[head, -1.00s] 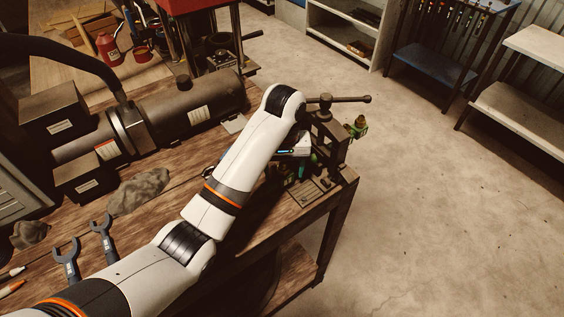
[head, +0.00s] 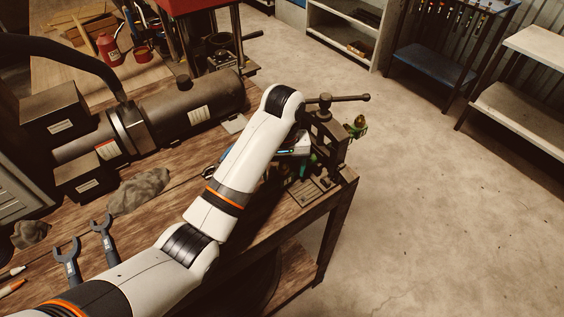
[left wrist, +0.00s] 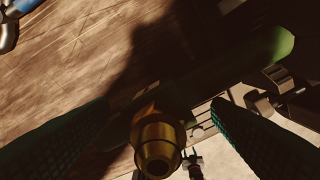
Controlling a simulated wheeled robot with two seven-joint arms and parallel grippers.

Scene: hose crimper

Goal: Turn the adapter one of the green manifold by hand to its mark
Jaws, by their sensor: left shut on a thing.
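The green manifold shows partly in the left wrist view as a dark green body (left wrist: 268,48), and in the head view its green and brass end (head: 357,126) sticks out to the right of the vise. A brass adapter (left wrist: 158,148) points toward the left wrist camera. My left gripper (left wrist: 160,118) has its dark ribbed fingers on either side of this brass fitting and is shut on it. In the head view the left hand (head: 296,147) is beside the vise, with its fingertips largely hidden. No alignment mark can be made out in the shadow. My right gripper is not in view.
The vise (head: 325,128) with its long handle stands at the bench corner. Two open-end wrenches (head: 103,238), a grey rag (head: 140,190) and a dark cylindrical machine (head: 185,110) are on the wooden bench (head: 262,212). Open floor (head: 430,210) is to the right.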

